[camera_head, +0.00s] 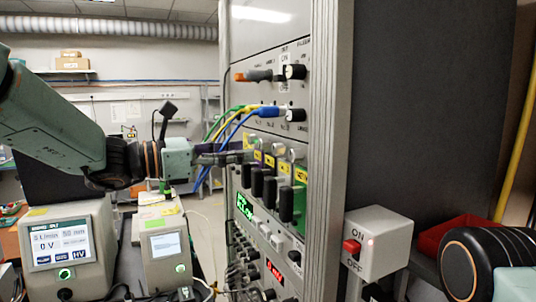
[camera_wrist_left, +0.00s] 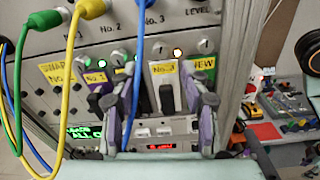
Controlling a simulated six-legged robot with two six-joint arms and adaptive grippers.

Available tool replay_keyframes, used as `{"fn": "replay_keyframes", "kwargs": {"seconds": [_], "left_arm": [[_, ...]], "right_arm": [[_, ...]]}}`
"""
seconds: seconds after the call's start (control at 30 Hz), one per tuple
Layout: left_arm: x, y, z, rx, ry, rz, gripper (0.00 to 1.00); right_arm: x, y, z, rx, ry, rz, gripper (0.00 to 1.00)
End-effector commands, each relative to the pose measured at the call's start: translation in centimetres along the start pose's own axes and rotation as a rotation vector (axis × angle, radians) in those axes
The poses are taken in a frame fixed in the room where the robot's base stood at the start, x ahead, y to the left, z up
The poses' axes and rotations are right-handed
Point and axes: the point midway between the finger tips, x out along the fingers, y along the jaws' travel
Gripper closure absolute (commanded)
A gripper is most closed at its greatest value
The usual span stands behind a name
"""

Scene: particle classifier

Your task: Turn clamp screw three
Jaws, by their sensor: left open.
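An upright instrument rack carries a row of black vertical clamp knobs (camera_head: 270,188) under yellow labels in the head view. In the left wrist view, one black clamp knob (camera_wrist_left: 167,97) stands below a yellow label (camera_wrist_left: 164,69) that seems to read No. 3. My left gripper (camera_head: 238,152) reaches in from the left and is close to the panel, level with the tops of the labels. In the left wrist view my left gripper (camera_wrist_left: 155,102) is open, its fingers spread on either side of this knob. I cannot tell whether they touch the panel. My right gripper is not in view.
Blue, yellow and green cables (camera_head: 240,112) plug in above the labels; the blue one (camera_wrist_left: 137,60) hangs beside a left finger. A white ON/OFF switch box (camera_head: 375,238) sits right of the rack. Two instruments with screens (camera_head: 62,250) stand at left.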

Motion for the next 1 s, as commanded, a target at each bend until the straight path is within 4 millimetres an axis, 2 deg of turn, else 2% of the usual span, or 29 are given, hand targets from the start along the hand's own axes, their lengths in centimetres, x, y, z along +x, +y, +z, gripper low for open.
{"fn": "replay_keyframes", "kwargs": {"seconds": [0.3, 0.5, 0.87, 1.0], "left_arm": [[4.9, -0.1, -0.1, 0.002, 0.007, -0.005, 0.54], [6.9, -0.1, -0.1, 0.001, 0.007, -0.003, 0.54], [7.3, -0.1, -0.3, 0.000, 0.006, -0.001, 0.54], [7.3, -0.1, -0.3, 0.000, 0.006, -0.002, 0.66]], "right_arm": [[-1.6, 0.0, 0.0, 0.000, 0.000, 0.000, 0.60], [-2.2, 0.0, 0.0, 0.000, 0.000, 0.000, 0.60], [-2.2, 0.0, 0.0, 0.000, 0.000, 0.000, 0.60], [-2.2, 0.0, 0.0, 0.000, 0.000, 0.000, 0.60]]}}
